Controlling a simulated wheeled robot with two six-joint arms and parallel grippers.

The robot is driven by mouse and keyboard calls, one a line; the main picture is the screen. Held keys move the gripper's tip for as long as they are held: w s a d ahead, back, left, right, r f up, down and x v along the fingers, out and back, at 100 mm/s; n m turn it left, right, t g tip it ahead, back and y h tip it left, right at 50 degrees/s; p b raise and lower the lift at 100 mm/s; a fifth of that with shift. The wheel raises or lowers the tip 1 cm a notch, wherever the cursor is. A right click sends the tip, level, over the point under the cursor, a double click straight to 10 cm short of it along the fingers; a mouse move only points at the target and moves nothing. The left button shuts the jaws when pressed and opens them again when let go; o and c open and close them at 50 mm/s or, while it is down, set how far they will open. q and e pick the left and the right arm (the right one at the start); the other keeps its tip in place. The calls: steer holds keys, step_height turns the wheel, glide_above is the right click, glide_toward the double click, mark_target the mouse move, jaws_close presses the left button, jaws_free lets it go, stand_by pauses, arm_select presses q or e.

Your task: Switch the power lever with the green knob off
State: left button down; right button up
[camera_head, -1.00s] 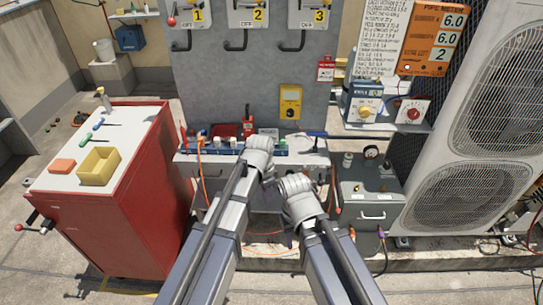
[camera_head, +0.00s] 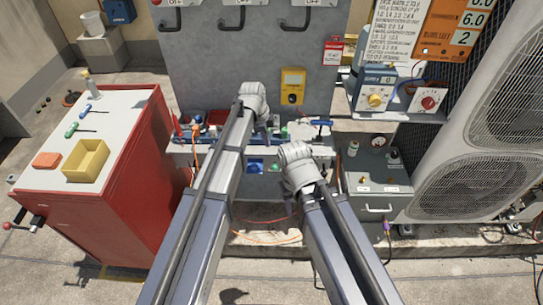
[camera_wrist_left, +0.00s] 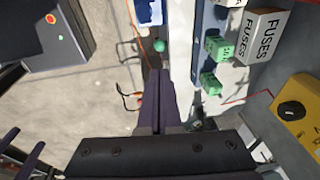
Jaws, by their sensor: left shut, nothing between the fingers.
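A small green knob (camera_wrist_left: 160,46) shows in the left wrist view, just beyond my left fingertips, with a small gap in the picture. The lever's position is not clear. My left gripper (camera_wrist_left: 165,75) is shut and empty, its fingers pointing toward the knob. In the head view my left wrist hides most of that gripper (camera_head: 263,119). My right gripper (camera_head: 297,168) is right of the blue box; its fingers are hidden.
A cluttered bench (camera_head: 208,148) holds small items, and green blocks (camera_wrist_left: 215,48) and a fuses box (camera_wrist_left: 262,38) stand on it. A yellow meter (camera_head: 292,86) hangs behind. A red cabinet (camera_head: 130,210) is left, a condenser (camera_head: 470,190) right. Orange cable hangs below the bench.

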mark_target(274, 169)
arm_select(q)
steer(key=b+x, duration=1.3)
steer(key=x, duration=0.1)
steer(key=shift+s+a+b, duration=0.1)
steer(key=shift+b, duration=0.2)
steer(key=shift+s, duration=0.1)
steer(key=shift+s+f+t+b, duration=0.5)
steer(key=shift+s+t+b, duration=0.1)
steer(key=shift+b, duration=0.1)
steer(key=t+b, duration=0.1)
steer(key=b, duration=0.1)
steer(key=f+t+b, duration=0.1)
steer(key=t+b, duration=0.1)
steer(key=s+f+t+b, duration=0.1)
steer(key=t+b, duration=0.1)
steer(key=b, duration=0.1)
steer(key=shift+s+f, duration=0.1)
steer(key=shift+f, duration=0.15)
steer(key=shift+r, duration=0.2)
